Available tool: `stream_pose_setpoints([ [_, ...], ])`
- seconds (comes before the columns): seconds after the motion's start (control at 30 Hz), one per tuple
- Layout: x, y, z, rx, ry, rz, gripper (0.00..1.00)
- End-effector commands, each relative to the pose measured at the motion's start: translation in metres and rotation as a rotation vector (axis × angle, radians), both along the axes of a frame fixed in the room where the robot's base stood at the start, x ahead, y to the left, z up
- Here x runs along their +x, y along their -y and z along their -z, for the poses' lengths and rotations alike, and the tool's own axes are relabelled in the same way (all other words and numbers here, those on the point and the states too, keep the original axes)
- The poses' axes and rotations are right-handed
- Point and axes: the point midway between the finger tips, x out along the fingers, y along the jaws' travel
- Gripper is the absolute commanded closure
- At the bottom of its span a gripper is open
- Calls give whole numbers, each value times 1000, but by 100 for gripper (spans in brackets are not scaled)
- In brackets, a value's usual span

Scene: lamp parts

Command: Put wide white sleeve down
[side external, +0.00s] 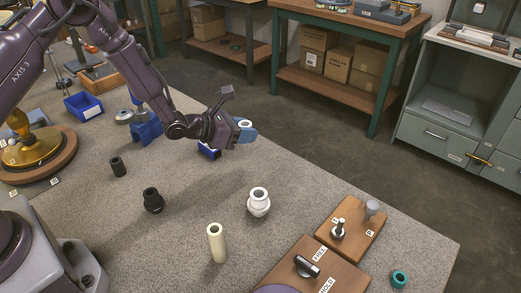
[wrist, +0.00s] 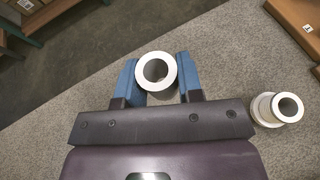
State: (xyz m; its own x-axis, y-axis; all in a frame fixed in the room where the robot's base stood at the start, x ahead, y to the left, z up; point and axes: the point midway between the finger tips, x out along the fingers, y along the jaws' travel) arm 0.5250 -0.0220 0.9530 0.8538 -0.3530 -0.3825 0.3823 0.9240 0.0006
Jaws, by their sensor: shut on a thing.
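In the wrist view a white ring-shaped sleeve (wrist: 157,71) sits between the blue fingers of my gripper (wrist: 157,82), seen end-on with its open bore facing the camera. My gripper is shut on it. In the side view my gripper (side external: 243,132) is at the upper middle, above the grey mat, and only the sleeve's white top rim (side external: 245,124) shows between the fingers. Its height above the mat is hard to judge. A second white sleeve with a wider collar (side external: 259,202) stands upright on the mat; it is also at the right of the wrist view (wrist: 277,109).
A cream tube (side external: 216,243) and black sockets (side external: 153,200) stand on the mat (side external: 190,185). Wooden blocks with a clamp (side external: 345,232) and a FREE/HOLD lever (side external: 307,266) lie at right, with a teal ring (side external: 399,279). The mat is bare between the gripper and the standing sleeve.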

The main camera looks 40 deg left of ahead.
Motion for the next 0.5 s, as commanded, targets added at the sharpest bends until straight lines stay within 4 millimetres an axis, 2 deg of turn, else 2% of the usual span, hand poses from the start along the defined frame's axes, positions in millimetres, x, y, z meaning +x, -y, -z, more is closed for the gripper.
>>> stream_pose_setpoints([
  [0.03,11,1,8,0,-1,0,89],
  [0.2,36,2,40,0,-1,2,89],
  [0.5,54,3,62,0,-1,1,89],
])
